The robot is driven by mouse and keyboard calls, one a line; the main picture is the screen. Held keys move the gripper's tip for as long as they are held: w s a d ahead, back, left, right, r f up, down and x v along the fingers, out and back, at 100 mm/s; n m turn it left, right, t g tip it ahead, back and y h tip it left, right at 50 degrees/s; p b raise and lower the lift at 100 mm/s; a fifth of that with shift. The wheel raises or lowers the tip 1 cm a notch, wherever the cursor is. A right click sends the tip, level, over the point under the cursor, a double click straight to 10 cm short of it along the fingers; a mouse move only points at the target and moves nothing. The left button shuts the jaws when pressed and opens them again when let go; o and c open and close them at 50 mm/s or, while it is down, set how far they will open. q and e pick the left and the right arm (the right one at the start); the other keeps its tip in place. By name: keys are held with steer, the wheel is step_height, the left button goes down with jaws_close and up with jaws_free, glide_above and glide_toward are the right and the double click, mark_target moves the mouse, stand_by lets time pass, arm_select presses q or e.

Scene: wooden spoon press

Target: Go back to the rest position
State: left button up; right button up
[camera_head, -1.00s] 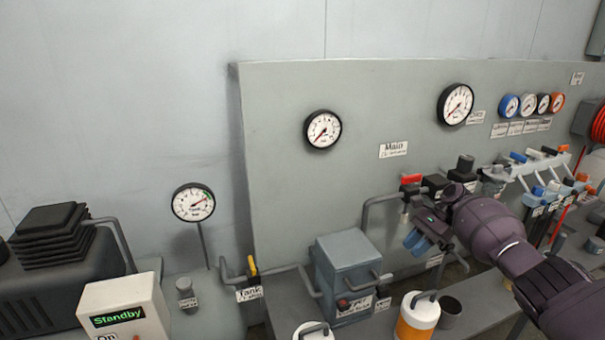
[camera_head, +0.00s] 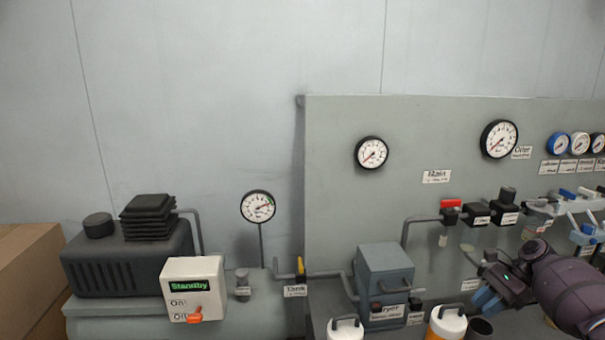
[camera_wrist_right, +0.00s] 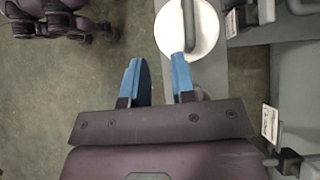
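My right gripper (camera_head: 487,300) is in front of the panel at the lower right, below and to the right of the red-handled valve (camera_head: 451,204). Its two blue fingers stand apart. In the right wrist view, the gripper (camera_wrist_right: 158,72) is open, with floor and part of a white round lid (camera_wrist_right: 187,28) showing around the fingers and nothing held between them. My right arm comes in from the right edge. My left gripper is not seen in the head view.
A grey dryer box (camera_head: 385,270), a white-and-orange canister (camera_head: 447,324) and a dark cup (camera_head: 480,328) are close to the right gripper. A control box (camera_head: 194,290) reading Standby and a dark compressor (camera_head: 125,262) stand left. A cardboard box (camera_head: 25,275) is at the far left.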

steer(key=s+d+r+m+t+h, duration=0.1)
steer(key=d+r, duration=0.2)
steer(key=d, duration=0.3)
steer(key=s+d+r+h, duration=0.1)
steer(key=d+r, duration=0.3)
steer(key=d, duration=0.2)
steer(key=s+d+f+n+t+h, duration=0.2)
steer(key=s+f+n+h, duration=0.4)
steer(key=s+f, duration=0.4)
steer(key=s+d+f+n+t+h, duration=0.25)
steer(key=s+f+n+h, duration=0.25)
steer(key=s+f+n, duration=0.45)
steer(key=s+a+r+n+t+y, duration=0.1)
steer(key=s+a+n+t+y, duration=0.35)
steer(key=s+a+n, duration=0.8)
steer(key=w+a+f+m+t, duration=0.1)
steer(key=a+m, duration=0.3)
steer(key=a, duration=0.7)
steer(key=w+a+f+m+t, duration=0.1)
steer(key=a+f+m, duration=0.3)
steer(key=a, duration=0.7)
steer(key=shift+w+f+m+h, duration=0.15)
steer(key=shift+f+m+h, duration=0.15)
steer(key=shift+m, duration=0.2)
